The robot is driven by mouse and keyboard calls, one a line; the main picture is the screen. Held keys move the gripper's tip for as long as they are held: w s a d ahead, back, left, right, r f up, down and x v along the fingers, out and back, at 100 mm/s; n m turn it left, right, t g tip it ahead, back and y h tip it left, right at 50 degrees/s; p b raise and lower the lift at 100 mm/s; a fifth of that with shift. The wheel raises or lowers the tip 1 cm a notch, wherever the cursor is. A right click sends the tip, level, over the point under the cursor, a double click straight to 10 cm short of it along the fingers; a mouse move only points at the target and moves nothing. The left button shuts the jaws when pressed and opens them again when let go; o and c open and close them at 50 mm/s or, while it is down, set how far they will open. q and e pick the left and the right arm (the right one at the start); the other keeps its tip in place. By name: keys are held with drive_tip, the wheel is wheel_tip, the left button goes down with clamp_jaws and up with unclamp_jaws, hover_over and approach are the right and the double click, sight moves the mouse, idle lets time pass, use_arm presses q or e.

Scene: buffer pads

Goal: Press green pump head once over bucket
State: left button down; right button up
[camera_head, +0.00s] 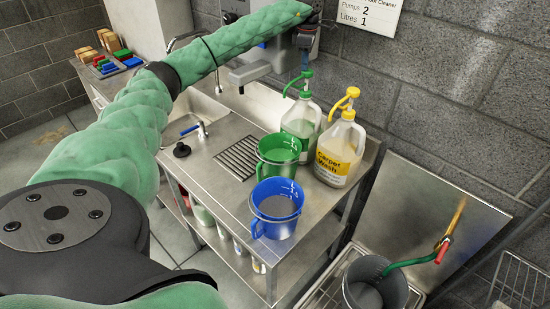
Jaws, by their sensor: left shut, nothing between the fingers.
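The green pump head (299,80) tops a clear jug (301,121) with a green label, on the steel counter. A green bucket (276,160) stands just in front of this jug, and the pump's spout points left, roughly over its far side. My left gripper (305,68) is shut and empty, pointing down just above the green pump head. I cannot tell whether its fingertips touch the pump head. My right gripper is out of view.
A yellow-pump Carpet Wash jug (340,153) stands right of the green one. A blue bucket (277,212) is at the counter's front. A grey bucket (376,284) sits lower right. A wall notice (366,14) hangs behind.

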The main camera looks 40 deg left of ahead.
use_arm(q)
drive_tip(key=shift+f, duration=0.8)
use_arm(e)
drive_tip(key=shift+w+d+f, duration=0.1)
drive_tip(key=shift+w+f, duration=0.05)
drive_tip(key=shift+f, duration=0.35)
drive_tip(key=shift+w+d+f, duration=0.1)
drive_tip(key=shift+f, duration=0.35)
use_arm(q)
drive_tip(key=shift+w+d+r+p, duration=0.15)
drive_tip(key=shift+r+p, duration=0.2)
drive_tip(key=shift+r, duration=0.45)
drive_tip(key=shift+w+d+r+p, duration=0.15)
drive_tip(key=shift+r+p, duration=0.15)
drive_tip(key=shift+r, duration=0.55)
drive_tip(key=shift+d+r+p, duration=0.15)
drive_tip(key=shift+r+p, duration=0.2)
drive_tip(key=shift+r, duration=0.45)
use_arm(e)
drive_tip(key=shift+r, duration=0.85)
use_arm(q)
drive_tip(key=shift+r, duration=0.1)
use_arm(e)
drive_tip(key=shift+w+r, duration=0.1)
